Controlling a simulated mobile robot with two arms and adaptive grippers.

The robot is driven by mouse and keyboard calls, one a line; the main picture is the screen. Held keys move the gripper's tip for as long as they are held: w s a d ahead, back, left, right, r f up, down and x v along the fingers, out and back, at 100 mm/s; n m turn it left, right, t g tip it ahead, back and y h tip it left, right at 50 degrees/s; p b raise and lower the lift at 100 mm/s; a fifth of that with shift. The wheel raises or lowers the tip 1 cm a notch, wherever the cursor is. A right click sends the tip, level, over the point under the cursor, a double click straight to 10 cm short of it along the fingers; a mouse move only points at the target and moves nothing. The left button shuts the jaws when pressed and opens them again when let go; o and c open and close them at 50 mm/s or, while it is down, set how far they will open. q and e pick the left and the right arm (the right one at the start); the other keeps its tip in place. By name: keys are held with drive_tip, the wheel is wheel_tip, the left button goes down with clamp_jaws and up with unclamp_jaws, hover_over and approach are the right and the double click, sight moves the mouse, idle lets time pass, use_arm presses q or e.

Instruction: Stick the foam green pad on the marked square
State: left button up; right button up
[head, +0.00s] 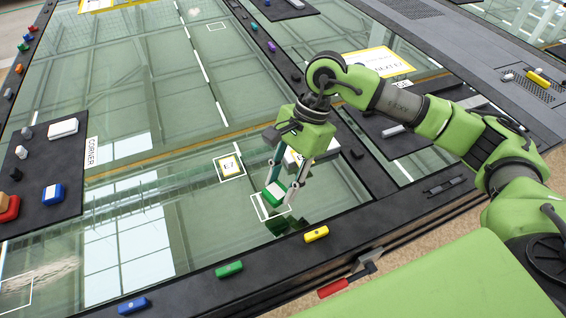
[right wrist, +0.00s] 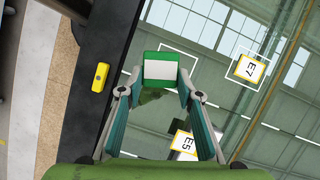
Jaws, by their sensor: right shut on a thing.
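My right gripper (head: 281,191) is shut on the foam green pad (head: 273,195), a small block with green sides and a white part. In the right wrist view the green pad (right wrist: 160,57) is between the two fingertips (right wrist: 160,76). The marked square is a white outline on the glass (head: 257,208); in the right wrist view its outline (right wrist: 195,62) shows around and behind the pad. The pad is over the square and hides part of it. I cannot tell whether it touches the glass. My left gripper is not in view.
Label E7 (head: 229,166) lies left of the pad on the glass; label E5 (right wrist: 183,145) shows in the right wrist view. Yellow (head: 316,234), green (head: 229,269) and blue (head: 133,305) blocks sit along the black front edge. A red-handled tool (head: 335,287) lies nearer me.

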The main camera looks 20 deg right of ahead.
sight(279, 181)
drive_tip(key=m, duration=0.1)
drive_tip(key=w+a+m+t, duration=0.1)
drive_tip(key=shift+w+r+m+p, duration=0.25)
drive_tip(key=shift+r+m+p, duration=0.05)
drive_tip(key=shift+r, duration=0.1)
drive_tip(key=shift+w+m, duration=0.2)
drive_tip(key=shift+m, duration=0.1)
drive_tip(key=shift+d, duration=0.3)
drive_tip(key=shift+f+b, duration=0.1)
drive_tip(key=shift+b, duration=0.3)
use_arm(q)
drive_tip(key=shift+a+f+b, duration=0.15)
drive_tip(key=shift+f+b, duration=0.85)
drive_tip(key=shift+b, duration=0.05)
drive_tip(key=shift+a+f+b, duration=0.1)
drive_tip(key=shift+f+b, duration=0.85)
drive_tip(key=shift+b, duration=0.05)
use_arm(e)
drive_tip(key=shift+f, duration=1.65)
